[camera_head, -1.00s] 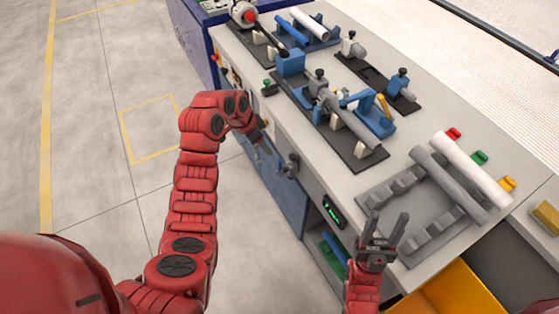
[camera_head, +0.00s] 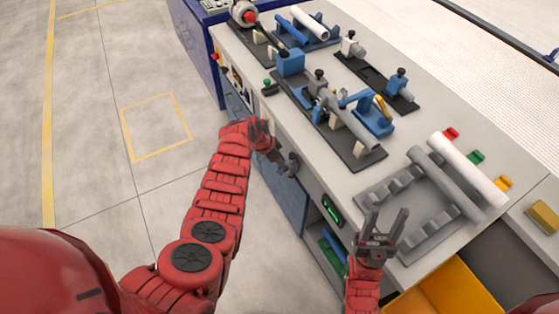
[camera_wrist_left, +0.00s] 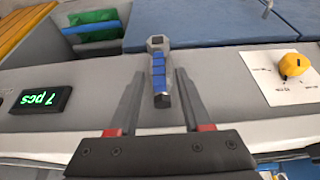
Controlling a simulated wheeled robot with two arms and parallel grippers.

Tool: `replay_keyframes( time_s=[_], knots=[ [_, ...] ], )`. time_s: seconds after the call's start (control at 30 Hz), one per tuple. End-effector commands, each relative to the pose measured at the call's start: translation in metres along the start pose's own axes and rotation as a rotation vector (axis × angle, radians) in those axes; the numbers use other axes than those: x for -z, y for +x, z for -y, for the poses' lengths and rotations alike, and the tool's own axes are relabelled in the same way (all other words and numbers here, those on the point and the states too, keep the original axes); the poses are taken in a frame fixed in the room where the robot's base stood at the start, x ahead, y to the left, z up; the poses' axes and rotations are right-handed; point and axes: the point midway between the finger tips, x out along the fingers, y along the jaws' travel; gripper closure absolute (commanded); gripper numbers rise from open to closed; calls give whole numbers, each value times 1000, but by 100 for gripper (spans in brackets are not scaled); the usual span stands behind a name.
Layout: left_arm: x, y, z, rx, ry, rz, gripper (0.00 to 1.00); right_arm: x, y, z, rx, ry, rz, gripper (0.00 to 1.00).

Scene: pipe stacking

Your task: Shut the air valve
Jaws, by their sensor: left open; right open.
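A grey fitting with a blue segmented handle, which looks like the air valve (camera_wrist_left: 159,78), is on the bench front. In the head view the valve (camera_head: 291,164) is a small dark shape. My left gripper (camera_head: 276,157) is just beside it, with part of the front hidden behind the arm. In the left wrist view my left gripper (camera_wrist_left: 160,92) is open, with the valve between its fingers but no clear contact. I cannot tell the depth gap. My right gripper (camera_head: 384,224) is open and empty near the grey rack at the bench's front edge.
A green-lit display (camera_wrist_left: 41,99) reading "7 pcs" and a white label plate (camera_wrist_left: 284,87) with a yellow knob (camera_wrist_left: 294,65) flank the valve. Pipes lie on the grey rack (camera_head: 375,198). A yellow bin (camera_head: 455,290) is at lower right. The floor at left is clear.

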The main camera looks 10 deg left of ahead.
Motion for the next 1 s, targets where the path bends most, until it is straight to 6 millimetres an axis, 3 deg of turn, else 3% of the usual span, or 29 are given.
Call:
replay_keyframes(
  time_s=[0.4, 0.7, 1.0],
  knots=[
    [0, 4, -1, 1, 2, 1, 51, 0, 0, 0, 0, 0, 0, 50],
    [0, 4, -1, 1, 2, 1, 100, 0, 0, 0, 0, 0, 0, 50],
    [0, 4, -1, 0, 2, 1, 100, 0, 0, 0, 0, 0, 0, 50]
  ],
)
